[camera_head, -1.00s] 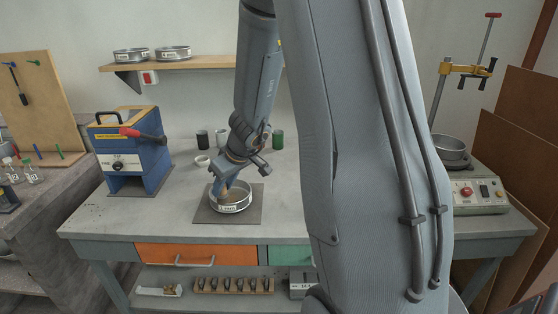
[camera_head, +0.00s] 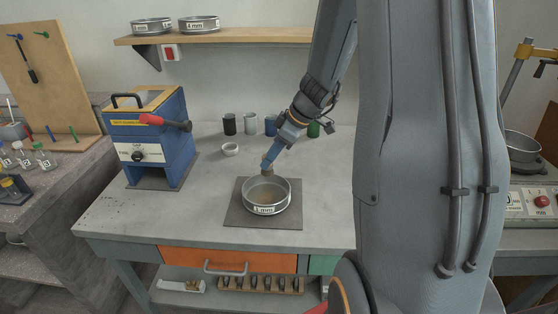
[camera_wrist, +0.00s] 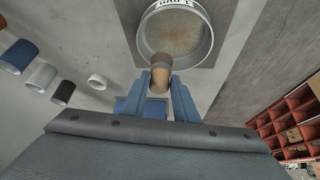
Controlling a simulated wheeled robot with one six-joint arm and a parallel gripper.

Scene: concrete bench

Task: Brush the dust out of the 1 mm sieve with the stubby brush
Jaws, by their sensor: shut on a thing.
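The 1 mm sieve (camera_head: 281,204) is a round metal pan with a "1 mm" label, lying flat on a dark square mat (camera_head: 240,217) on the bench. Its mesh looks brownish, and the wrist view shows this speckled brown floor inside the rim (camera_wrist: 211,40). My gripper (camera_head: 268,163) is shut on the stubby brush (camera_wrist: 161,68), a short brown cylinder between the blue fingers. The brush points down at the sieve's back rim. In the wrist view its tip overlaps the rim's edge; I cannot tell whether it touches.
Several cups, among them a black one (camera_head: 229,124) and a white one (camera_head: 250,123), stand behind the sieve, with a small white dish (camera_head: 231,149). A blue machine (camera_head: 152,137) with a red handle stands to the left. The bench front is clear.

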